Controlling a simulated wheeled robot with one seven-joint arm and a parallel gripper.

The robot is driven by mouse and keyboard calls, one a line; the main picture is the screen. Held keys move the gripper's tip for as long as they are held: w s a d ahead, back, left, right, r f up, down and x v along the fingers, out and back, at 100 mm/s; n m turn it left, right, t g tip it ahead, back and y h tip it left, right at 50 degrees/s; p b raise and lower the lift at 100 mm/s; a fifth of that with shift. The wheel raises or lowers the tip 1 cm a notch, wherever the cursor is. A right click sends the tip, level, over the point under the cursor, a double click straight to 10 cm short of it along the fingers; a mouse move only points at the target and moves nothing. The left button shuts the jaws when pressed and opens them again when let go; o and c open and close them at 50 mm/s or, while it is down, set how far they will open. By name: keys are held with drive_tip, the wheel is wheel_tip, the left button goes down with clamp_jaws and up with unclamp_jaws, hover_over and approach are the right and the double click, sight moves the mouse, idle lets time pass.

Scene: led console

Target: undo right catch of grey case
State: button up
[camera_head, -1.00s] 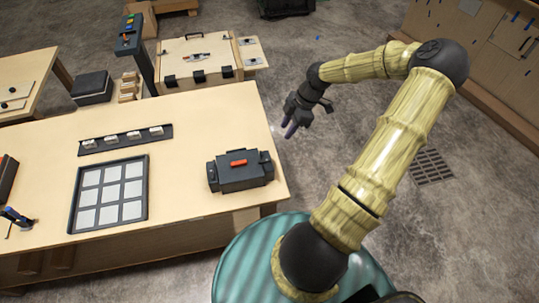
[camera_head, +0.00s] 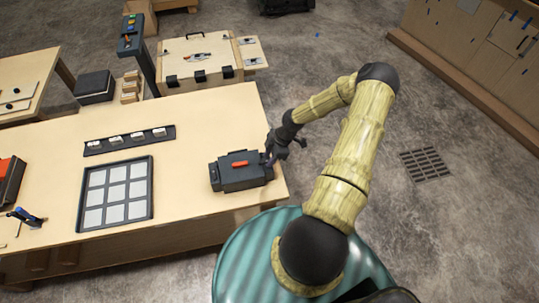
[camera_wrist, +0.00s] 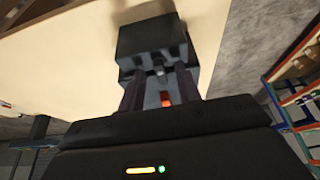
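The grey case (camera_head: 236,177) sits shut near the right end of the wooden table, with a red handle (camera_head: 240,164) on top. My gripper (camera_head: 268,158) is at the case's right end, above the table's right edge. In the wrist view the case (camera_wrist: 150,38) lies just ahead of the fingertips. My two dark fingers (camera_wrist: 158,85) stand apart, with part of the case's end visible between them. The right catch is small and blurred, and I cannot tell whether the fingers touch it. A red patch shows between the fingers.
A framed panel of pale squares (camera_head: 152,190) lies left of the case, with a dark strip of small white pieces (camera_head: 130,139) behind it. A dark post (camera_head: 131,45) and a wooden case (camera_head: 200,78) stand beyond the table.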

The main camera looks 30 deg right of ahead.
drive_tip(key=shift+f, duration=0.15)
clamp_jaws()
